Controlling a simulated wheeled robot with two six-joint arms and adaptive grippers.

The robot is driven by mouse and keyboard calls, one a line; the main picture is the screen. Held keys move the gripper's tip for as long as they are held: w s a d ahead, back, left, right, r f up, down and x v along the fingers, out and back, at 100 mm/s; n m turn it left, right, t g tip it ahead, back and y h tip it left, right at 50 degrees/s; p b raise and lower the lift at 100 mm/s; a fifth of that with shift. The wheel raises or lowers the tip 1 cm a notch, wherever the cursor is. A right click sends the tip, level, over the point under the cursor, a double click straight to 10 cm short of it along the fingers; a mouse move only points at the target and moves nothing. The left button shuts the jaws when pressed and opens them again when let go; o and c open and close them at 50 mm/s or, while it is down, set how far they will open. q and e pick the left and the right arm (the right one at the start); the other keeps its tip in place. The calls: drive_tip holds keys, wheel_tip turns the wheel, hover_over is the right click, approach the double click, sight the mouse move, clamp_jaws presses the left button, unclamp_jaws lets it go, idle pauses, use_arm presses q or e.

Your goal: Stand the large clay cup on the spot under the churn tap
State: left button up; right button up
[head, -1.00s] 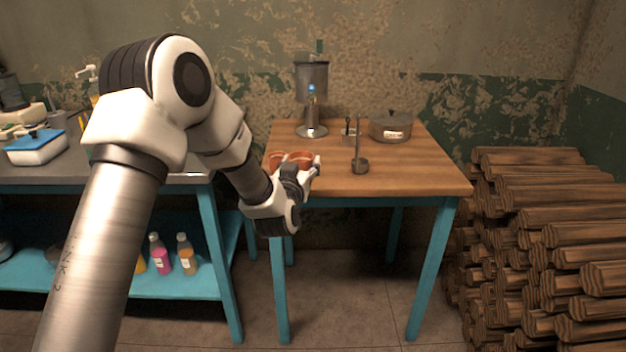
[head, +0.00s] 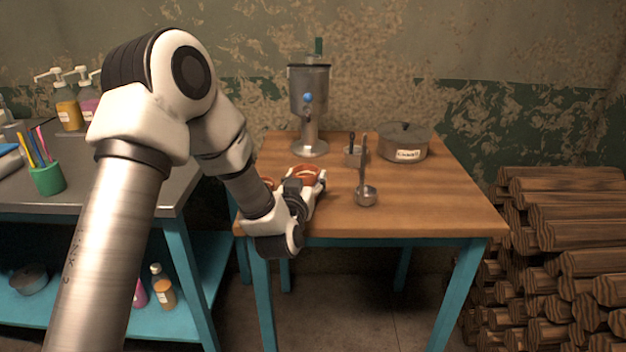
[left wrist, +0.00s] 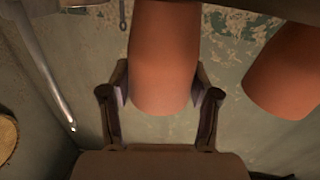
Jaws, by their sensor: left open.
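A clay cup (head: 307,170) stands on the wooden table, partly hidden by my left gripper (head: 308,186). I cannot tell surely which cup is larger. My right gripper is not in view.
A ladle (head: 367,196) stands right of the cups, with a small metal holder (head: 355,156) behind it. A lidded pot (head: 404,142) is at the back right. The wooden table (head: 430,205) is clear at front right. Stacked logs (head: 565,250) are beyond it.

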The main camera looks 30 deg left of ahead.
use_arm(q)
drive_tip(key=shift+w+f, duration=0.25)
drive_tip(key=shift+f, duration=0.25)
drive_tip(key=shift+c, duration=0.5)
drive_tip(key=shift+s+d+r, duration=0.1)
drive_tip(key=shift+s+r, duration=0.3)
drive_tip(key=shift+r, duration=0.05)
drive_tip(key=shift+s+f, duration=0.1)
drive_tip(key=shift+f, duration=0.25)
drive_tip(key=o, duration=1.3)
drive_tip(key=shift+w, duration=0.25)
drive_tip(key=shift+s+r, duration=0.1)
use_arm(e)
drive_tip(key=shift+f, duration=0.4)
